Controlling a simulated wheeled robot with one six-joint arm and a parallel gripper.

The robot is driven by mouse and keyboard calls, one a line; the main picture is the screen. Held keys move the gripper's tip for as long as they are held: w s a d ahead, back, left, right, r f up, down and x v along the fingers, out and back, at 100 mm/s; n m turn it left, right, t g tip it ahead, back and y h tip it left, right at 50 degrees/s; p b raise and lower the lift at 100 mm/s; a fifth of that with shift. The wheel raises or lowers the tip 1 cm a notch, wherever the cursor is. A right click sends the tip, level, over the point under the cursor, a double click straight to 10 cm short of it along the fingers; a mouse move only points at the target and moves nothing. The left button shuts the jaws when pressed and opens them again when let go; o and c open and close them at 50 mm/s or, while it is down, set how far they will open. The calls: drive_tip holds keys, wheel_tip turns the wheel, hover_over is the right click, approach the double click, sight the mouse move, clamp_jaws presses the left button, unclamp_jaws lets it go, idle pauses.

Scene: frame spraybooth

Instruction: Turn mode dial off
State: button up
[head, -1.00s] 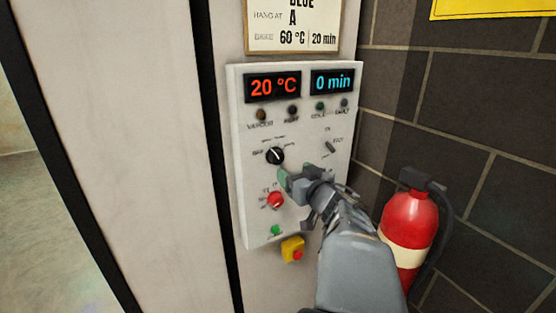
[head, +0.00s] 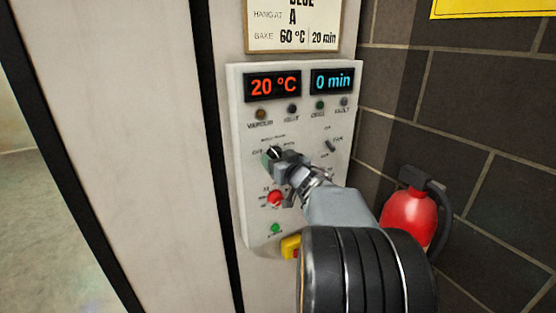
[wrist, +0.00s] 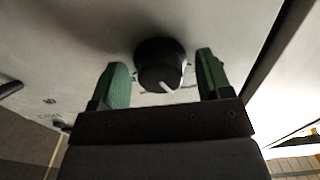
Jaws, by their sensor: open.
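The mode dial (head: 274,152) is a round black knob with a white pointer line, on the white control panel (head: 240,185). In the wrist view the dial (wrist: 160,66) sits between the two green fingertips of my gripper (wrist: 164,80). The fingers are open, with a gap on each side of the knob. In the head view my gripper (head: 276,159) is at the dial and partly covers it and its labels. In the head view the pointer line slants; I cannot tell exactly which label it marks.
The panel shows a red 20 °C display (head: 273,87) and a blue 0 min display (head: 332,81). A red knob (head: 275,198) and a green button (head: 276,228) lie below the dial. A small fan switch (head: 330,146) is to the right. A red extinguisher (head: 408,216) stands by the brick wall.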

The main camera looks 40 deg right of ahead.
drive_tip(key=c, duration=0.9)
drive_tip(key=shift+c, duration=0.2)
drive_tip(key=shift+f+n+b, duration=0.1)
drive_tip(key=shift+n+b, duration=0.2)
drive_tip(key=shift+n, duration=0.1)
drive_tip(key=shift+d+n+b, duration=0.1)
drive_tip(key=shift+n+b, duration=2.15)
drive_tip(key=shift+n, duration=1.75)
drive_tip(key=o, duration=0.9)
drive_tip(key=shift+o, duration=0.2)
drive_tip(key=s+a, duration=0.2)
drive_tip(key=s, duration=1.1)
drive_tip(key=shift+s+b, duration=0.4)
